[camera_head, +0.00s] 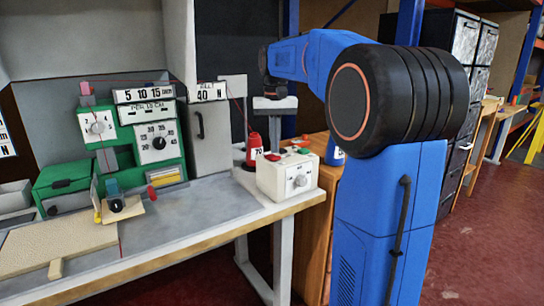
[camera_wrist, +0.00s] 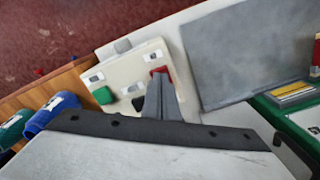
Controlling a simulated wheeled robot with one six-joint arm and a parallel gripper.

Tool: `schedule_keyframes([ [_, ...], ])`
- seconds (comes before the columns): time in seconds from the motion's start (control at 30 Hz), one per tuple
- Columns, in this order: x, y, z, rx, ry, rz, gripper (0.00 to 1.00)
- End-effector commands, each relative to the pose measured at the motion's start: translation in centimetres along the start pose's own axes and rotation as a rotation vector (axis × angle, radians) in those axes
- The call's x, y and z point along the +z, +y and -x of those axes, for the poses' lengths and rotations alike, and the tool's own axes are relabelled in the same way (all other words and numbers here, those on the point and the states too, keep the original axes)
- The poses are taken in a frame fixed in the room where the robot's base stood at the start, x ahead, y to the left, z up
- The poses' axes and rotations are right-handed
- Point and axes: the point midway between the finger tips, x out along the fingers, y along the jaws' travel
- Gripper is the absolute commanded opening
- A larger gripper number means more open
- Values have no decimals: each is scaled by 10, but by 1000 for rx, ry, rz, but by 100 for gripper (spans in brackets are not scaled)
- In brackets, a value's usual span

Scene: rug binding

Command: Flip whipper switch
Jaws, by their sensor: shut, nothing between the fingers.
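A cream control box (camera_head: 270,184) stands at the right front corner of the workbench. My gripper (camera_head: 274,150) is shut and empty, pointing down over the box top. In the wrist view its fingertips (camera_wrist: 159,80) overlap the near edge of the red control; whether they touch it I cannot tell.
A green machine with dials (camera_head: 155,140) stands at the back of the bench (camera_head: 190,208). A tan board (camera_head: 55,250) lies at the front left. The grey bench top left of the box is clear.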

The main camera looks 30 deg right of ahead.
Motion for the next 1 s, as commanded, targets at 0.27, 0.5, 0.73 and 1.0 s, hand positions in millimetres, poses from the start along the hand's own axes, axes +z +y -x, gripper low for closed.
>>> schedule_keyframes([
  [0.27,0,0,0,0,0,0,0],
  [0.5,0,0,0,0,0,0,0],
  [0.73,0,0,-2,0,0,0,0],
  [1.0,0,0,-5,0,0,0,0],
])
